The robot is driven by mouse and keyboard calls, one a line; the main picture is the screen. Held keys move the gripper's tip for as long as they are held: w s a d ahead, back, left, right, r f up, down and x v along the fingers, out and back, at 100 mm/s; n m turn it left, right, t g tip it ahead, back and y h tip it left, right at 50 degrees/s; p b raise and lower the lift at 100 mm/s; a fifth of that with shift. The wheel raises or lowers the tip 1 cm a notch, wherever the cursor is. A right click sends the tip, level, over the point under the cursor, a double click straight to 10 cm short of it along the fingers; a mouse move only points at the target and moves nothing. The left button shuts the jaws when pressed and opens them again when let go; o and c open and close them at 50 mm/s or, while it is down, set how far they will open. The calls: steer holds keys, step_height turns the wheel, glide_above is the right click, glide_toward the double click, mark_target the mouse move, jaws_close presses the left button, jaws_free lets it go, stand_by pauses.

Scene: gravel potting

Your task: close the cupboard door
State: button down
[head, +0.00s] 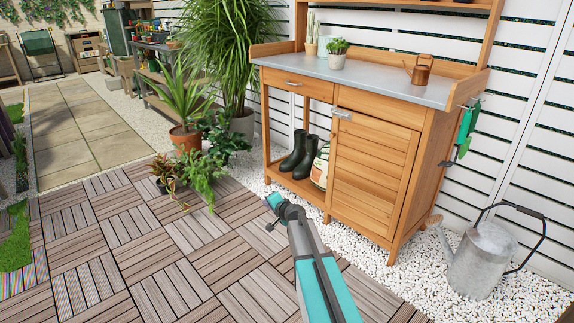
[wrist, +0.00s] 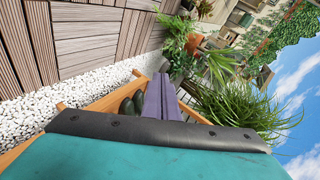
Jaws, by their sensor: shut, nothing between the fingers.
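The wooden cupboard door (head: 372,172) is the slatted front at the lower right of the potting bench in the head view. It looks flush with its frame or nearly so; I cannot tell if a small gap is left. A silver catch (head: 342,113) sits at its upper left corner. My gripper shows in the wrist view as two purple fingers (wrist: 160,80) pressed together, shut and empty. In the head view my arm reaches up from below and ends left of the door and in front of it, apart from it. The fingers are not clear there.
The bench top (head: 375,80) carries pots and a copper can (head: 419,70). Dark boots (head: 298,153) and a bag (head: 320,165) stand on the lower shelf left of the door. A metal watering can (head: 482,262) stands at right on gravel. The decking (head: 165,250) at left is mostly clear.

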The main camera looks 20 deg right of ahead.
steer(key=s+a+f+n+g+y, duration=0.1)
steer(key=s+a+f+n+g, duration=0.3)
steer(key=s+a+f, duration=0.7)
steer(key=s+a+f+n+g+y, duration=0.25)
steer(key=s+a+f+g, duration=0.3)
steer(key=s+f, duration=0.85)
steer(key=s+a+f+n+g, duration=0.1)
steer(key=s+f, duration=0.1)
steer(key=s, duration=0.4)
steer(key=s+a+f+n+g+h, duration=0.1)
steer(key=s+f, duration=0.2)
steer(key=s, duration=0.3)
steer(key=s+a+f+n+g+h, duration=0.1)
steer(key=s+a+f+n+g, duration=0.1)
steer(key=s, duration=0.4)
steer(key=shift+f, duration=0.3)
steer(key=s+n+g, duration=0.1)
steer(key=s, duration=0.4)
steer(key=s+d+f+g+h, duration=0.1)
steer(key=s, duration=0.4)
steer(key=s+n+g+h, duration=0.1)
steer(key=s+g, duration=0.1)
steer(key=s, duration=0.4)
steer(key=shift+d+f+n, duration=0.25)
steer(key=shift+f+n, duration=0.1)
steer(key=shift+s+d, duration=0.15)
steer(key=shift+s, duration=0.3)
steer(key=shift+s, duration=0.1)
